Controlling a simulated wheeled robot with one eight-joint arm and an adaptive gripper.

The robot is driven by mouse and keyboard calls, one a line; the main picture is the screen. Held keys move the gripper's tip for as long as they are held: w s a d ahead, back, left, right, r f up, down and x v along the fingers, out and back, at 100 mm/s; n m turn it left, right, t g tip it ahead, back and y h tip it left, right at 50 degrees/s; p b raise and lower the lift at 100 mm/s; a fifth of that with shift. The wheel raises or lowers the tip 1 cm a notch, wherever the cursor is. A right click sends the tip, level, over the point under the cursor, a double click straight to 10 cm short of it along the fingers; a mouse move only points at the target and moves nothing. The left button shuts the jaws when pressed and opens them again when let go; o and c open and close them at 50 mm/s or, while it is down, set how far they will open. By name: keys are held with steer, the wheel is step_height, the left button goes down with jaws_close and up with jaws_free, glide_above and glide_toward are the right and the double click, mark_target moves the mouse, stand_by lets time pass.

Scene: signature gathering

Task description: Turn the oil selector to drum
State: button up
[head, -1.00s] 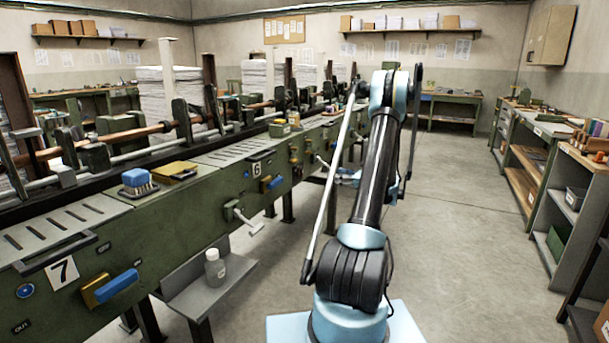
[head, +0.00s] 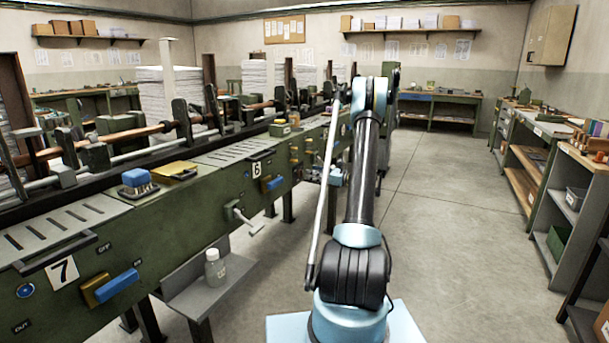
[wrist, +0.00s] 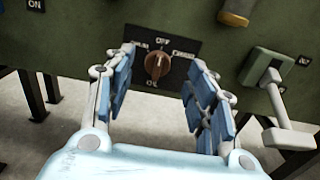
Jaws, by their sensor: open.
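The oil selector is a brown-orange knob (wrist: 157,65) on a black plate (wrist: 177,71) on the green machine front. OFF is above the knob, OIL below it, and small blurred words are at its left and right; the left one looks like DRUM. The knob's ridge stands roughly upright, seemingly toward OFF. My gripper (wrist: 161,60) is open in the wrist view, with its blue-padded fingers on either side of the knob in the picture. Contact cannot be told. In the head view, my arm hides most of the gripper, and the selector cannot be made out.
A grey crank handle (wrist: 275,105) juts out to the right of the selector. A yellow-brown part (wrist: 235,12) is above right. The green machine (head: 222,200) runs along the left, with a bottle (head: 214,268) on its low shelf. The floor (head: 450,220) on the right is clear.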

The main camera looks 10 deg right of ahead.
mark_target(301, 173)
steer(key=x, duration=0.5)
steer(key=shift+w+a, duration=0.15)
steer(key=c, duration=1)
